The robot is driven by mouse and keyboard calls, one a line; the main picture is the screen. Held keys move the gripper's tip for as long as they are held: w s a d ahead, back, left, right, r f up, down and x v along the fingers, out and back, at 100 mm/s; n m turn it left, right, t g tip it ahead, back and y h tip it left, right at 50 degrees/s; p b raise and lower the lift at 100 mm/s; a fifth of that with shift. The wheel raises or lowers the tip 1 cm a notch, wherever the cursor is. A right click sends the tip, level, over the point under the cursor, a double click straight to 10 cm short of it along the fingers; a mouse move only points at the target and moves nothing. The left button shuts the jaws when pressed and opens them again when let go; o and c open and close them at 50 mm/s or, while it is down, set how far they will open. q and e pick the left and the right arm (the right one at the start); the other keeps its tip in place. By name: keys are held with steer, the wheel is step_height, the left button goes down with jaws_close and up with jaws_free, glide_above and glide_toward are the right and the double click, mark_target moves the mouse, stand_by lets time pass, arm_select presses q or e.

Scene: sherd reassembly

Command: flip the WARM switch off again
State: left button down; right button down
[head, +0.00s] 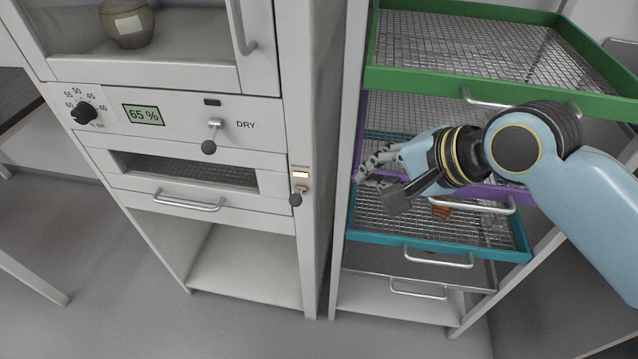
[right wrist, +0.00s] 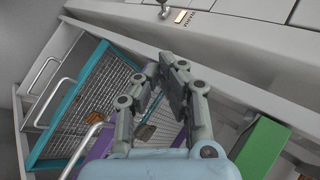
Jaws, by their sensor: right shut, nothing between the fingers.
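A small toggle switch (head: 297,195) with a dark ball knob sits on the narrow post right of the cabinet; its lever hangs downward. A lit amber lamp (head: 300,175) is just above it, with lettering too small to read. The switch also shows at the top edge of the right wrist view (right wrist: 165,9), partly cut off, beside the glowing lamp (right wrist: 182,16). My right gripper (head: 374,184) is shut and empty, right of the switch and apart from it, in front of the tray rack. Its fingers also show in the wrist view (right wrist: 168,66). My left gripper is not in view.
The cabinet has a DRY switch (head: 211,138), a dial (head: 84,113) and a 65 % display (head: 143,115). Green (head: 480,82), purple (head: 525,191) and teal (head: 440,247) mesh trays fill the rack around my right arm. A brown sherd (head: 441,211) lies in a tray.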

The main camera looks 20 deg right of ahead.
mark_target(298, 196)
steer(key=shift+w+f, duration=0.1)
steer(key=b+x, duration=0.1)
steer(key=x, duration=0.9)
steer(key=shift+a+f+b, duration=0.1)
steer(key=shift+b, duration=0.3)
steer(key=shift+w+a+f, duration=0.15)
steer(key=shift+a+f, duration=0.25)
steer(key=shift+a, duration=0.4)
steer(key=shift+w+a+f, duration=0.2)
steer(key=shift+a+f, duration=0.2)
steer(key=shift+a, duration=0.4)
